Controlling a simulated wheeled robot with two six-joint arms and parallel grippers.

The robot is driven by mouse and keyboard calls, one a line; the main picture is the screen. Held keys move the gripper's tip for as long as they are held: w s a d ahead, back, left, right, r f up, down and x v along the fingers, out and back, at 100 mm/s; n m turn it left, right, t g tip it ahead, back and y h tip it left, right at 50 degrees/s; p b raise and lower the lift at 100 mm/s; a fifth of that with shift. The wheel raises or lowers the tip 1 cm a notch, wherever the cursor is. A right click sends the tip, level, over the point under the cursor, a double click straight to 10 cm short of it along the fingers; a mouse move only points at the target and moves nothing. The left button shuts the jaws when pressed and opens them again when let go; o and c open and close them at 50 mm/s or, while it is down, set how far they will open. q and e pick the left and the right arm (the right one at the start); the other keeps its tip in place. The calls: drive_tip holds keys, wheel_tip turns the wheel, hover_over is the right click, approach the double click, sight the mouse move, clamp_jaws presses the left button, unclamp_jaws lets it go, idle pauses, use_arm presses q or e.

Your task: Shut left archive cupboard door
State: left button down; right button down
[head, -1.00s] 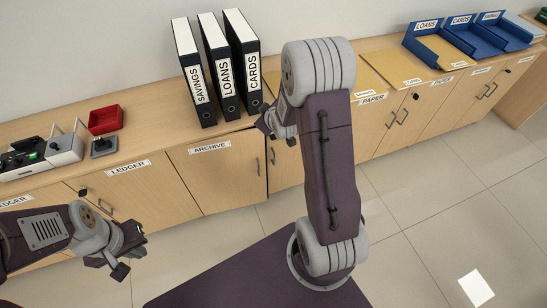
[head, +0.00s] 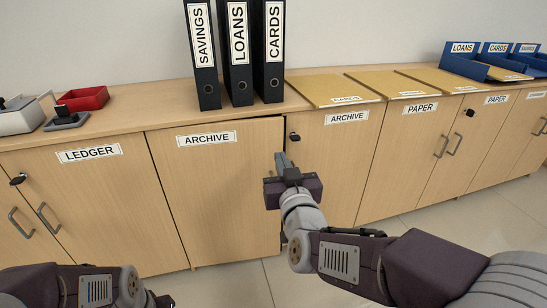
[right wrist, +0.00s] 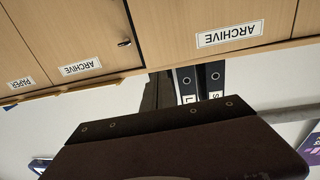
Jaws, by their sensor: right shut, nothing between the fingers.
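The left archive cupboard door (head: 215,195) is a pale wood panel with an ARCHIVE label. It looks nearly flush, with a thin dark gap along its top and right edges. My right gripper (head: 281,162) is shut and empty, in front of the door's right edge; I cannot tell if it touches. The door's handle is hidden behind the gripper and wrist. In the right wrist view, upside down, the left archive door (right wrist: 215,15) fills the upper right, above my gripper's dark body. My left gripper (head: 158,300) is cut off at the bottom edge of the head view.
The right archive door (head: 335,165), with a key in its lock, is beside it. Ledger doors (head: 95,205) stand left, paper doors (head: 410,160) right. Binders (head: 238,55), folders (head: 335,89), a red tray (head: 82,100) and blue trays (head: 465,62) are on the counter.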

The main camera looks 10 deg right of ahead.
drive_tip(key=p, duration=0.5)
approach(269, 128)
drive_tip(key=w+b, duration=0.1)
drive_tip(key=w, duration=0.1)
drive_tip(key=w+b, duration=0.2)
drive_tip(key=w, duration=0.1)
drive_tip(key=shift+w+d+f, duration=0.1)
drive_tip(key=shift+w+d, duration=0.15)
drive_tip(key=shift+w, duration=0.6)
drive_tip(key=shift+w, duration=0.1)
